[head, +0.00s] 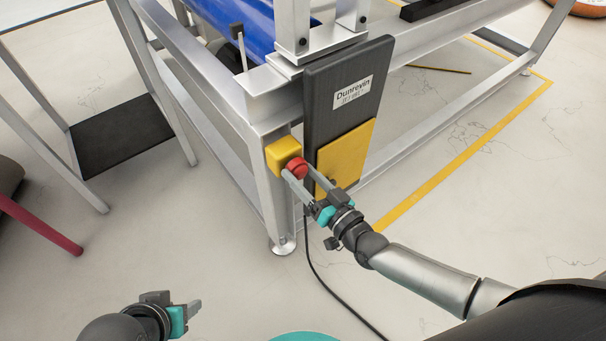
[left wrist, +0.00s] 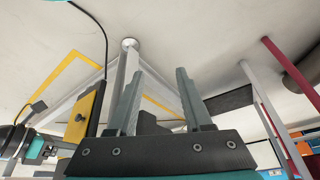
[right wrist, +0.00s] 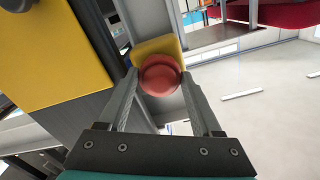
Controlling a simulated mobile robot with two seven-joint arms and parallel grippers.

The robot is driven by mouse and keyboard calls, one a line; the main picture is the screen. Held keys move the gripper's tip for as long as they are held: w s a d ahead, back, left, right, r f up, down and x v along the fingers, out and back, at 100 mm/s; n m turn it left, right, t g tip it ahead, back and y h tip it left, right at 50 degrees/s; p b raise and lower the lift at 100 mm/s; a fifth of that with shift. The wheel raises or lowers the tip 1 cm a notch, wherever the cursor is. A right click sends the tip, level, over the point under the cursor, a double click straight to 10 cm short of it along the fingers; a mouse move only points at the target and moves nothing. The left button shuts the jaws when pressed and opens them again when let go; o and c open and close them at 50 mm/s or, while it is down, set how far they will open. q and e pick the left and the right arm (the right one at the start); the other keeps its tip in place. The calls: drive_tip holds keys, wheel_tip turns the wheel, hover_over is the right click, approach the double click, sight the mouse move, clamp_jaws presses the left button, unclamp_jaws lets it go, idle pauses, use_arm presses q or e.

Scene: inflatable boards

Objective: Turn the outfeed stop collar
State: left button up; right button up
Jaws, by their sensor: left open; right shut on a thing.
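The red collar (head: 297,167) is a round knob on a yellow box (head: 283,153) fixed to the metal leg of the machine frame. My right gripper (head: 296,180) is shut on the red collar, one finger on either side of it. In the right wrist view the red collar (right wrist: 160,76) sits between the fingertips, with the yellow box behind it. My left gripper (head: 196,306) is low at the bottom left of the head view, away from the machine. In the left wrist view its fingers (left wrist: 156,88) are apart with nothing between them.
A dark panel (head: 345,75) labelled Dunrevin with a yellow plate (head: 346,158) stands right beside the box. A black cable (head: 320,275) hangs to the floor. A grey-legged stand with a dark shelf (head: 122,135) is at left. A yellow floor line (head: 450,165) runs at right.

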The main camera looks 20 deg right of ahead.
use_arm(q)
drive_tip(key=shift+r, duration=0.1)
use_arm(e)
drive_tip(key=o, duration=1.4)
drive_tip(key=shift+s+d, duration=0.1)
drive_tip(key=shift+s, duration=0.15)
use_arm(q)
wheel_tip(320, 180, down, 9)
drive_tip(key=s+g+p, duration=0.1)
drive_tip(key=p, duration=0.3)
drive_tip(key=shift+s+g, duration=0.3)
drive_tip(key=shift+s, duration=0.05)
use_arm(e)
drive_tip(key=v, duration=1.4)
drive_tip(key=shift+s, duration=0.3)
use_arm(q)
drive_tip(key=shift+a, duration=0.1)
use_arm(e)
drive_tip(key=shift+d, duration=0.1)
